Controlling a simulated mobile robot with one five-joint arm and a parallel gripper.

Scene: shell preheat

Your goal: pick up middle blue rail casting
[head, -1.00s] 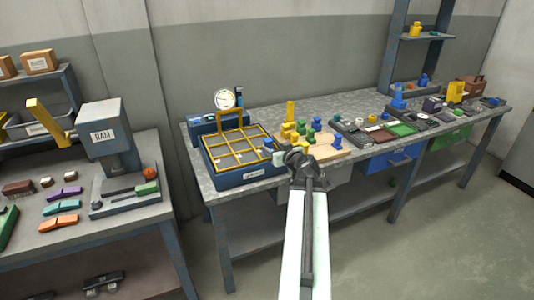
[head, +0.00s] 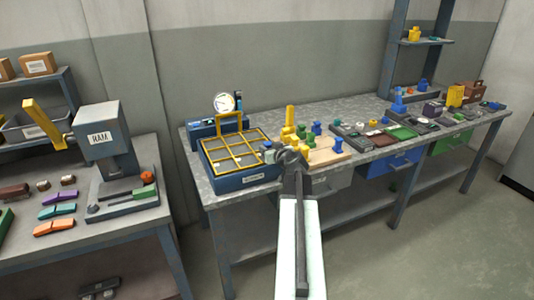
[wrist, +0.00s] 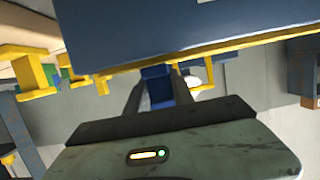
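My gripper (head: 272,154) is at the right edge of the heater box (head: 246,180), which has a yellow grid on top. In the wrist view its two dark fingers (wrist: 156,92) stand on either side of a blue block (wrist: 157,84), which looks like a blue rail casting held between them. In the head view the gripper mostly hides that block. Other blue pieces (head: 316,128) stand on the wooden board (head: 328,158), among yellow and green ones. I cannot tell which blue piece was the middle one.
A gauge (head: 224,103) stands behind the heater box. Dark trays with small parts (head: 372,136) fill the bench to the right. A ram press (head: 110,150) stands on the left table. Free bench top shows behind the parts.

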